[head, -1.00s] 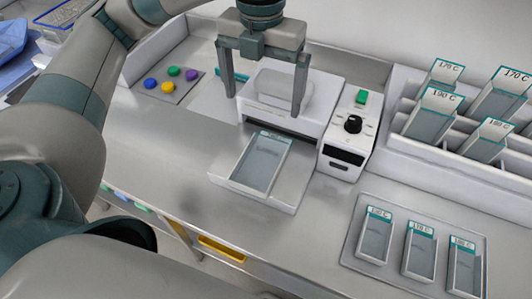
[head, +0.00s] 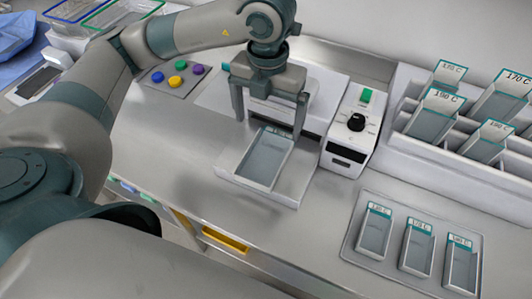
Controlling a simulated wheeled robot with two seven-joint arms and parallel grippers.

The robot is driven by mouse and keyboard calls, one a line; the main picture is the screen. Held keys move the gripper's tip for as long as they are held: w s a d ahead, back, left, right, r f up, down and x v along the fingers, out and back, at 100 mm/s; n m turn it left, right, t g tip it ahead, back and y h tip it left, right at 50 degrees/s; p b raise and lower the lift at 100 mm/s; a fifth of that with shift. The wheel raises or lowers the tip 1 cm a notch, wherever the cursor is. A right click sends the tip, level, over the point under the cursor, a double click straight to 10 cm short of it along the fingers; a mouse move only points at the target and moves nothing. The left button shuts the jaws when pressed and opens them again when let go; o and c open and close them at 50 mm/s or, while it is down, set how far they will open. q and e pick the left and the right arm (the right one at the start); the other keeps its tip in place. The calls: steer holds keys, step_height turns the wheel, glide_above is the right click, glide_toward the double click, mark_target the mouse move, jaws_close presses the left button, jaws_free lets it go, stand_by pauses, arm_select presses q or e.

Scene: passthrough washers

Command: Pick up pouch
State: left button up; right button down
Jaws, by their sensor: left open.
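A flat grey pouch (head: 264,160) with a teal top strip lies in the white tray (head: 288,199) at the front of a white machine (head: 320,92). My left gripper (head: 268,127) is open, with its two fingers pointing down around the far end of the pouch. The gap between the fingers looks empty, and I cannot tell whether they touch anything. More pouches with temperature labels lie on a flat tray (head: 347,247) at the lower right. My right gripper is out of view.
A control box (head: 349,135) with a black knob and green switch stands right of the machine. A white rack (head: 472,170) holds several labelled pouches at the right. Coloured buttons sit on a panel (head: 195,83) at the back left. The counter left of the tray is clear.

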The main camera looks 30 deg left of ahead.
arm_select(q)
glide_above(268, 151)
steer(key=shift+w+a+f+p, duration=0.1)
steer(key=shift+w+f+p, duration=0.05)
steer(key=shift+f, duration=0.55)
steer(key=shift+w+a+f+p, duration=0.1)
steer(key=shift+w+f, duration=0.05)
steer(key=shift+f, duration=0.55)
steer(key=shift+w+a+f+p, duration=0.1)
steer(key=shift+w+f+p, duration=0.05)
steer(key=shift+f, duration=0.55)
steer(key=shift+s+d+f+p, duration=0.1)
steer(key=shift+s+f+p, duration=0.1)
steer(key=shift+f+p, duration=0.4)
steer(key=f, duration=0.1)
steer(key=f+p, duration=0.1)
steer(key=f, duration=0.1)
steer(key=shift+s+d+p, duration=0.15)
steer(key=shift+s+p, duration=0.1)
steer(key=shift+p, duration=0.05)
steer(key=shift+f, duration=0.5)
steer(key=c, duration=1.1)
